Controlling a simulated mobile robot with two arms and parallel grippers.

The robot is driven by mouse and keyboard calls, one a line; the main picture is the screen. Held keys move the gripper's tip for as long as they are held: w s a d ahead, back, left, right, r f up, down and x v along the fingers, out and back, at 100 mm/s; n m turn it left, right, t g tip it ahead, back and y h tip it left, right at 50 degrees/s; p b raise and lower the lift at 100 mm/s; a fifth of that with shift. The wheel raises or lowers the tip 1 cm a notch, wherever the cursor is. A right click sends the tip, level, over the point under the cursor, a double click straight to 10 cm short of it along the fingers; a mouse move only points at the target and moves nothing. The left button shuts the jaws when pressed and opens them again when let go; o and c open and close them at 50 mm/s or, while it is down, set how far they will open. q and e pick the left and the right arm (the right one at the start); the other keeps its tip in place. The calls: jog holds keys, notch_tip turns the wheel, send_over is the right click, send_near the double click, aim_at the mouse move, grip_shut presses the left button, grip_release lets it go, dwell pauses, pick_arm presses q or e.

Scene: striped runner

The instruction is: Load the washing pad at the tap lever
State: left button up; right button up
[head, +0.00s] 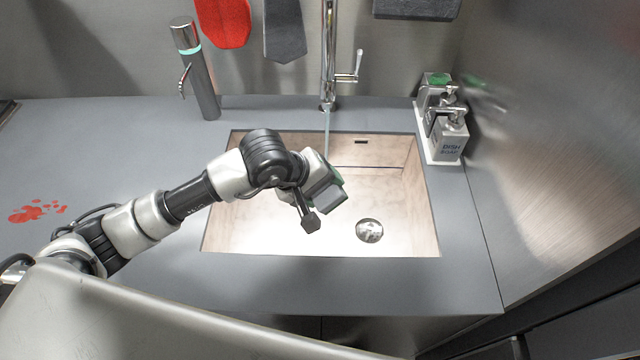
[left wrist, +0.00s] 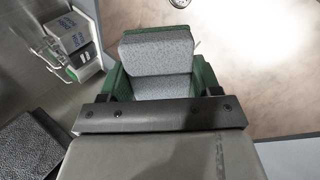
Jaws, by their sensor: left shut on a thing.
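The washing pad (head: 331,199) is a grey block with green at its edges. My left gripper (head: 318,197) is shut on it and holds it over the sink, below and slightly left of the tap. In the left wrist view, the pad (left wrist: 156,55) shows its grey faces and green sides just beyond the gripper. The tap (head: 328,50) stands behind the sink, and its lever (head: 358,66) sticks up on the right side. My right gripper is not in view.
The sink (head: 225,225) has a round drain (head: 369,230). Soap dispensers (head: 451,138) and a green sponge (head: 438,79) stand in a caddy at right. A dark cylinder (head: 197,75) stands at left rear. Red stains (head: 38,211) mark the left counter, which is otherwise mostly clear.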

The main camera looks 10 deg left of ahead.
pick_arm(q)
jog(key=shift+w, duration=0.35)
jog(key=shift+w+a+f, duration=0.1)
jog(key=shift+w, duration=0.25)
jog(key=w, duration=0.3)
jog(key=shift+w+f+b, duration=0.2)
jog(key=shift+f+b, duration=0.15)
jog(key=shift+f, duration=0.05)
jog(key=w+f+b, duration=0.1)
jog(key=w+b, duration=0.4)
jog(key=w, duration=0.3)
jog(key=shift+w+a+f+b, duration=0.3)
jog(key=shift+f, duration=0.05)
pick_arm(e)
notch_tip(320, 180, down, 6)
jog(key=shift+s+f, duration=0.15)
pick_arm(q)
jog(key=shift+s, duration=0.1)
jog(key=s, duration=0.8)
jog(key=shift+d+p, duration=0.2)
jog(key=shift+p, duration=0.2)
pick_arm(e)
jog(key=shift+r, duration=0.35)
